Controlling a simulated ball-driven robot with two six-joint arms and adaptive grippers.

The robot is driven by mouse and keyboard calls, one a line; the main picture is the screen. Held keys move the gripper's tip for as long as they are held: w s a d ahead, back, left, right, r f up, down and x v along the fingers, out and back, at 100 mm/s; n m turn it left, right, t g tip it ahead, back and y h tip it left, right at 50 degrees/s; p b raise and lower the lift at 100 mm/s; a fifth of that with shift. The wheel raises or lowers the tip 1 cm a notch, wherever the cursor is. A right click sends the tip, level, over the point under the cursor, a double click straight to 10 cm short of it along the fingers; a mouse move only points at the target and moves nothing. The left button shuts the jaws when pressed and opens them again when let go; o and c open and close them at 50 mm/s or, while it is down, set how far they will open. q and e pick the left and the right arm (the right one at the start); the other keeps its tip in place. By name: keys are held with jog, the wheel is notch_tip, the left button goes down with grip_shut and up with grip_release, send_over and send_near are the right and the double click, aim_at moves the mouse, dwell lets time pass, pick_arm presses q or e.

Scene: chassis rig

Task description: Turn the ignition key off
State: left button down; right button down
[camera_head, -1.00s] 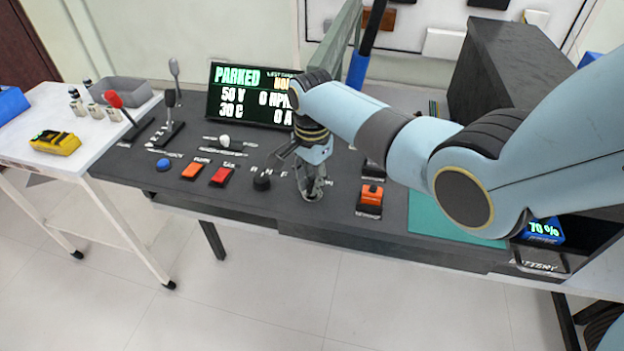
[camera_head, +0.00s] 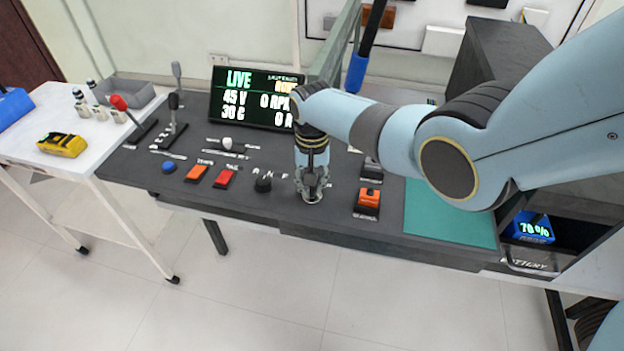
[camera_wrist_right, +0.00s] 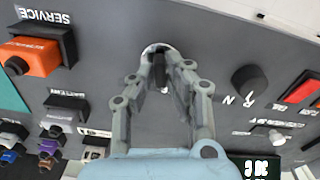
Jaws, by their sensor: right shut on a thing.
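My right gripper (camera_head: 312,195) reaches down onto the dark console, right of the black knob, and is shut on the ignition key. In the right wrist view, its fingers (camera_wrist_right: 172,75) close around the dark key (camera_wrist_right: 184,70), which stands in a round silver ignition switch (camera_wrist_right: 150,50). The fingers hide much of the key, so its exact angle is hard to tell. The display (camera_head: 238,92) at the back of the console reads LIVE and 45 V; my right arm covers its right part. My left gripper is not in view.
Left of the gripper are a black knob (camera_head: 263,185), a red switch (camera_head: 224,178), an orange switch (camera_head: 196,173) and a blue button (camera_head: 169,167). An orange service switch (camera_head: 368,198) sits to the right, beside a teal mat (camera_head: 450,215). A white side table (camera_head: 95,155) stands left.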

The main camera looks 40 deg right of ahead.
jog(key=shift+n+p, duration=0.3)
jog(key=shift+n, duration=1.3)
jog(key=c, duration=1.3)
grip_release()
jog(key=shift+c, duration=0.2)
jog(key=shift+w+r, duration=0.1)
jog(key=shift+r, duration=0.35)
notch_tip(320, 180, up, 11)
